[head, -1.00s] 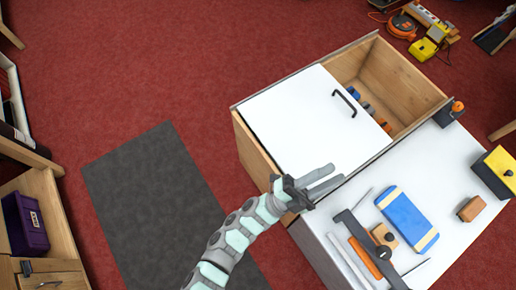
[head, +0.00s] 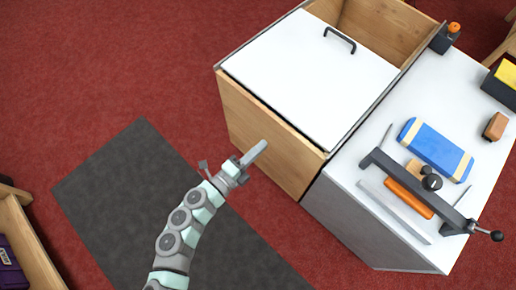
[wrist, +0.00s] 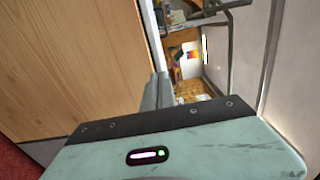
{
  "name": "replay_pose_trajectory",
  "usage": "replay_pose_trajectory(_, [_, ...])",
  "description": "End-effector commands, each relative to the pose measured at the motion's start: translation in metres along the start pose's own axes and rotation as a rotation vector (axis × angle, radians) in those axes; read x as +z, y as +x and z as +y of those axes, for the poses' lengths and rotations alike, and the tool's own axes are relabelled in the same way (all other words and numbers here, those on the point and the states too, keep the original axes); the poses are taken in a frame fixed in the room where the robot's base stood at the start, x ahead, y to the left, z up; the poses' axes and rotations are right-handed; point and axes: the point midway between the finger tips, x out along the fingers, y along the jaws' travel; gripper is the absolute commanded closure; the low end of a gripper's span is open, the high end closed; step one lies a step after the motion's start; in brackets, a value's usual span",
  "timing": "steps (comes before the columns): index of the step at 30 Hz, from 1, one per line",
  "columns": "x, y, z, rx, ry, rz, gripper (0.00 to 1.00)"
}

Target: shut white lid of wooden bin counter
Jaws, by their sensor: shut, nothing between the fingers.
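The white lid (head: 305,75) lies over the nearer part of the wooden bin counter (head: 262,135) and looks flat. Its black handle (head: 340,39) is near its far edge. Beyond that edge the bin is open, with bare wooden walls inside. My gripper (head: 256,152) is shut and empty, in front of the bin's near wooden side and apart from the lid and handle. In the wrist view its fingers (wrist: 157,92) show beside a wooden panel (wrist: 70,60). The lid cannot be made out for sure there.
A white-topped counter (head: 385,135) adjoins the bin on the right. It holds a blue block (head: 436,150), a dark clamp bar (head: 415,190), an orange tool (head: 409,197) and a brown block (head: 495,126). A dark mat (head: 130,190) lies on red floor, with free room left of the bin.

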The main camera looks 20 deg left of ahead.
Motion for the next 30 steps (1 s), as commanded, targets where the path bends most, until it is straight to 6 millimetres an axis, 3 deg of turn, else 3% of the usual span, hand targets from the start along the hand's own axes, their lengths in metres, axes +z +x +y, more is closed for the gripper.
replay_pose_trajectory(6, [-0.001, 0.051, 0.001, -0.005, 0.002, 0.005, 1.00])
replay_pose_trajectory(15, [-0.001, 0.099, 0.000, -0.004, -0.001, 0.003, 1.00])
replay_pose_trajectory(21, [-0.001, 0.110, -0.001, -0.004, -0.001, 0.003, 1.00])
replay_pose_trajectory(30, [-0.001, 0.110, -0.001, -0.003, -0.002, 0.002, 1.00])
